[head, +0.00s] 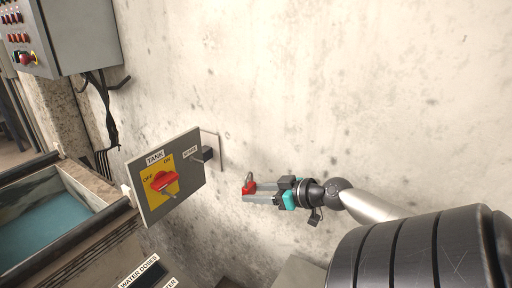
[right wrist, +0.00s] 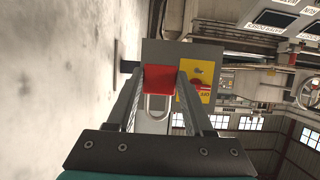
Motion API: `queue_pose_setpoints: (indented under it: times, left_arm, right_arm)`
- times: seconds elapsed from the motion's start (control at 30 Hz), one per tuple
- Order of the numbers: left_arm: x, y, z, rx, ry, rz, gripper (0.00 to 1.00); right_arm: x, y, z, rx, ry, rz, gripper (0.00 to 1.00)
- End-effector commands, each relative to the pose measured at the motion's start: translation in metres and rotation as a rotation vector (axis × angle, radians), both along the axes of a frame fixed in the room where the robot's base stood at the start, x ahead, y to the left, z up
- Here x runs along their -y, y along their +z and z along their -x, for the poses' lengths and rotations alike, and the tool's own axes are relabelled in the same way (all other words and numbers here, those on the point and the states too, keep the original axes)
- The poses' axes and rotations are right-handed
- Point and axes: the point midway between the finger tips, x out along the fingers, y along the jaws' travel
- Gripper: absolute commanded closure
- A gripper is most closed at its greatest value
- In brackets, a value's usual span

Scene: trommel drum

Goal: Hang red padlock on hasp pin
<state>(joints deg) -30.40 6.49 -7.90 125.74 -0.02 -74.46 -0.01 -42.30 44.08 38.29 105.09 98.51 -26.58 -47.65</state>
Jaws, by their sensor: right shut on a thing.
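The red padlock (head: 249,188) is held between the fingertips of my right gripper (head: 258,194), with its metal shackle pointing up in the head view. In the right wrist view its red body (right wrist: 158,82) sits between the two fingers, with a pale shackle loop beside it. The grey switch panel (head: 188,195) stands left of my gripper, apart from the padlock. It carries a red rotary switch (head: 164,181) on a yellow plate marked OFF and ON. A small metal piece (head: 171,194) sticks out below the switch; I cannot tell whether it is the hasp pin. My left gripper is out of view.
A trough (head: 125,205) of blue-green water lies left of the panel. A grey control cabinet (head: 82,35) hangs upper left. The concrete wall (head: 300,80) stands behind my right gripper; there is free air between padlock and panel.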

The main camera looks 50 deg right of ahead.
Motion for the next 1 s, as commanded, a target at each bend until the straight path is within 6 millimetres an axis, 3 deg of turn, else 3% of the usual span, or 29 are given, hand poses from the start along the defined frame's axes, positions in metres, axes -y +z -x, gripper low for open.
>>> queue_pose_setpoints:
  times: [1.0]
  left_arm:
    - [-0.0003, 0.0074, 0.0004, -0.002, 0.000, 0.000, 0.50]
  right_arm:
    - [0.0007, 0.0083, 0.0077, 0.001, -0.001, -0.002, 1.00]
